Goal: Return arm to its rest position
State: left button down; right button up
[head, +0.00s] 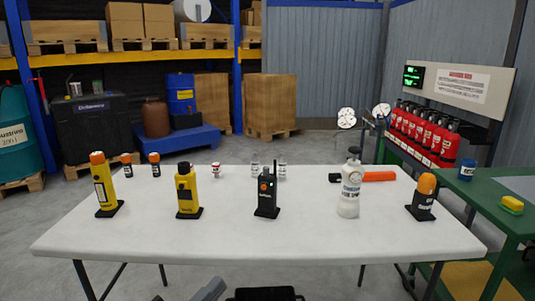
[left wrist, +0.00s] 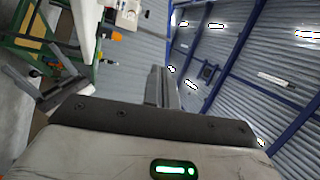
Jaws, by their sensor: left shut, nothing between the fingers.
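My left gripper (head: 207,291) shows only partly at the bottom edge of the head view, low and in front of the white table's near edge. That wrist view is tilted and takes in the wall, the roof and part of the tables. My right gripper is in neither view. A dark part of my own body shows at the bottom middle of the head view.
The white table (head: 230,236) carries yellow devices (head: 187,192), a black radio (head: 267,192), a white spray bottle (head: 349,190) and an orange-topped beacon (head: 424,197). Bare table lies along the front.

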pick_arm(q)
jog(key=s+a+f+n+g+y+p, duration=0.2)
jog(key=s+f+n, duration=0.4)
jog(key=n, duration=0.4)
jog(key=s+a+f+n+g+y+p, duration=0.2)
jog(key=s+f+n+g+y+p, duration=0.2)
jog(key=s+f+n+y, duration=0.3)
jog(key=f+n, duration=0.1)
jog(key=n, duration=0.3)
jog(key=shift+a+y, duration=0.3)
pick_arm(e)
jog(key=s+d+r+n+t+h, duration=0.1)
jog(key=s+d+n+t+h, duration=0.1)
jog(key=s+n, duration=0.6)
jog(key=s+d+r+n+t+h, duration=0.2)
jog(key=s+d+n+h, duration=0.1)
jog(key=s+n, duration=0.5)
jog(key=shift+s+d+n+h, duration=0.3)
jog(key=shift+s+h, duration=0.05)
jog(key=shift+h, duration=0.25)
